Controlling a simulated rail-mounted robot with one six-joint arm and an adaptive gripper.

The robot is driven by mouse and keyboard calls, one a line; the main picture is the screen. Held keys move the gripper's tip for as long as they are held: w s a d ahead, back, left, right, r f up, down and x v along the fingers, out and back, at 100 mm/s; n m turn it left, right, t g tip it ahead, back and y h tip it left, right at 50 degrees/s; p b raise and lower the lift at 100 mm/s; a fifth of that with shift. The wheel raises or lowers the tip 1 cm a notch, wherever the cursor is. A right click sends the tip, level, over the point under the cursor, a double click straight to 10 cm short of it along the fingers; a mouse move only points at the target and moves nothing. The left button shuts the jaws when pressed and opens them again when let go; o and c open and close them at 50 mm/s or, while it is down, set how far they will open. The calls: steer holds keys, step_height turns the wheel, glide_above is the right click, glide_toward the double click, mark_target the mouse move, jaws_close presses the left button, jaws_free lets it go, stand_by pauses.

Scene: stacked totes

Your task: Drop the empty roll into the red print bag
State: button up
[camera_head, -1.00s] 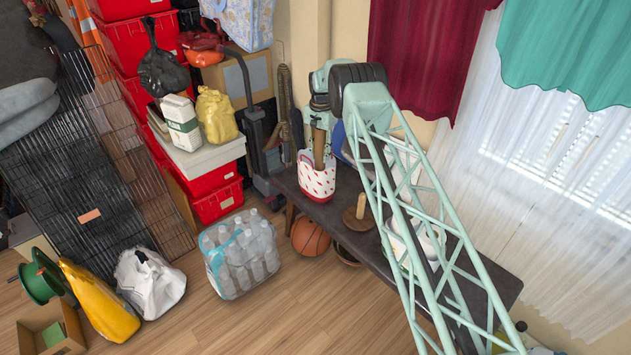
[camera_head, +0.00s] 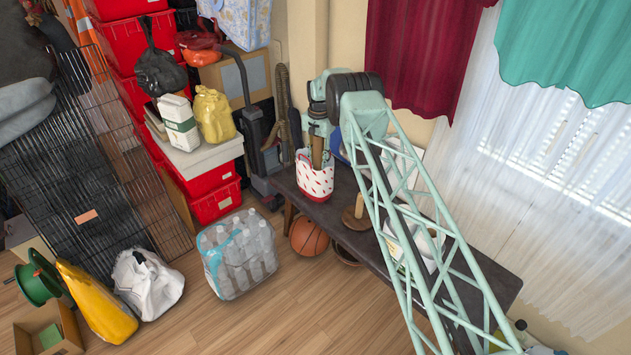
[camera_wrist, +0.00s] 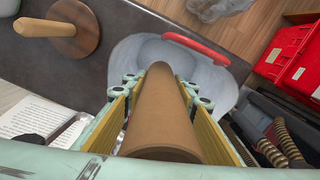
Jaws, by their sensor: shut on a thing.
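The empty roll (camera_wrist: 160,115) is a brown cardboard tube, also visible in the head view (camera_head: 318,150). My gripper (camera_wrist: 160,92) is shut around its sides. The red print bag (camera_head: 313,184) is white with small red marks and stands upright on the dark bench. In the wrist view, its pale open inside (camera_wrist: 215,75) and a red handle (camera_wrist: 197,48) lie beyond the roll. The roll points down at the bag opening; its lower end overlaps the opening in the head view. How deep it reaches is hard to tell.
A wooden paper-towel holder (camera_head: 356,213) stands on the bench (camera_head: 335,215) to the right of the bag. An upright vacuum (camera_head: 255,130) and red totes (camera_head: 215,204) stand to the left. A basketball (camera_head: 308,237) lies below the bench edge.

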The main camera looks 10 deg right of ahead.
mark_target(319, 142)
steer(key=shift+f, duration=1.05)
steer(key=o, duration=0.9)
steer(key=shift+r, duration=0.15)
steer(key=shift+r, duration=5.85)
